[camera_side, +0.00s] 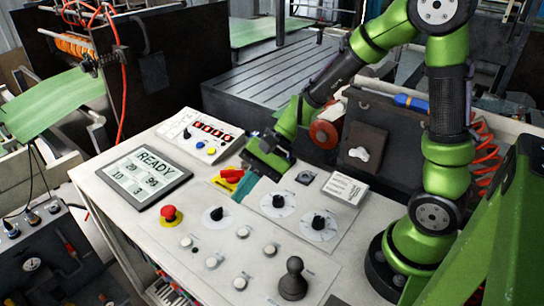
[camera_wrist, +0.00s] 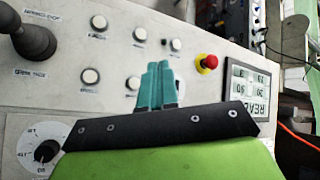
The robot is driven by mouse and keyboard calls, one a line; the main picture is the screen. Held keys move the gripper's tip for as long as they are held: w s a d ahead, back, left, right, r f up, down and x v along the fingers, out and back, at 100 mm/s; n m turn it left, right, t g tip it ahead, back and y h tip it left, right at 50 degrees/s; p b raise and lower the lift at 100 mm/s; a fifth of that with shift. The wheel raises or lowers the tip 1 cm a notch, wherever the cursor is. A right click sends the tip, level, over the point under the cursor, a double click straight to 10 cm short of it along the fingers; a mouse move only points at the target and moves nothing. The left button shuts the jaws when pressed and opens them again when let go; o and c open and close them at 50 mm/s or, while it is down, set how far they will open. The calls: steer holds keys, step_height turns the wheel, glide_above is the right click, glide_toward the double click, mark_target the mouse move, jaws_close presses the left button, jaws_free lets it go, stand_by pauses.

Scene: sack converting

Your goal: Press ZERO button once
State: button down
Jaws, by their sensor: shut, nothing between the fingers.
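My gripper (camera_side: 243,188) is over the middle of the control panel, its teal fingers pointing down beside the red and yellow switch. In the wrist view the teal fingers (camera_wrist: 157,82) are together and empty, in front of the white buttons. A counter box (camera_side: 201,137) with a red digit display stands at the panel's back, with blue (camera_side: 199,145), yellow (camera_side: 211,150) and white buttons. Several round white buttons (camera_side: 212,263) lie on the front of the panel; some show in the wrist view (camera_wrist: 99,23). I cannot read which button is marked ZERO. I cannot tell whether the fingertips touch the panel.
A screen (camera_side: 145,178) reading READY lies at the left. A red mushroom button (camera_side: 170,215), black dials (camera_side: 277,202) and a black joystick (camera_side: 293,280) rise from the panel. The red and yellow switch (camera_side: 231,176) is close to my fingers. A white label block (camera_side: 345,188) stands right.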

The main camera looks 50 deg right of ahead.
mark_target(247, 230)
steer(key=shift+f, duration=4.45)
steer(key=shift+f, duration=0.15)
steer(key=shift+f, duration=0.25)
steer(key=shift+f, duration=0.4)
steer(key=shift+r, duration=0.85)
